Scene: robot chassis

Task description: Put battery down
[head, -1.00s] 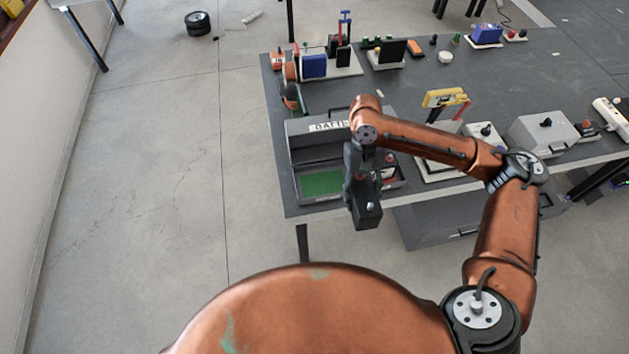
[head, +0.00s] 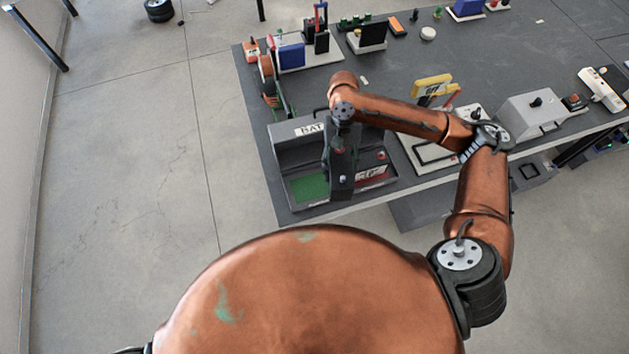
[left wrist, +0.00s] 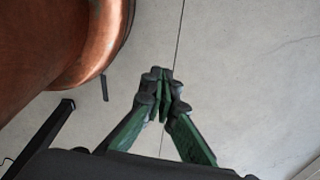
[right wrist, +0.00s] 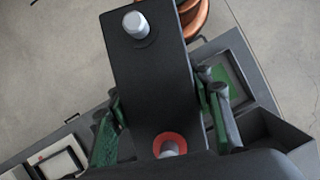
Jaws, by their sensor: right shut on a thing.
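The battery (right wrist: 150,70) is a black box with a silver terminal and a red-ringed terminal. My right gripper (right wrist: 165,112) is shut on it, with green fingers on both sides. In the head view the battery (head: 341,182) is upright over the middle of a grey tray marked "BAT…" (head: 287,133). The tray has a green pad (head: 309,187) left of the battery and a red pad (head: 370,174) right of it. I cannot tell whether the battery touches the tray floor. My left gripper (left wrist: 161,76) is empty with its fingertips together, above bare floor.
The tray stands at the front left of the dark table (head: 480,62). A white-based device with a yellow top (head: 432,85) and a grey box (head: 532,115) stand to its right. Several small devices line the back. Open concrete floor lies left of the table.

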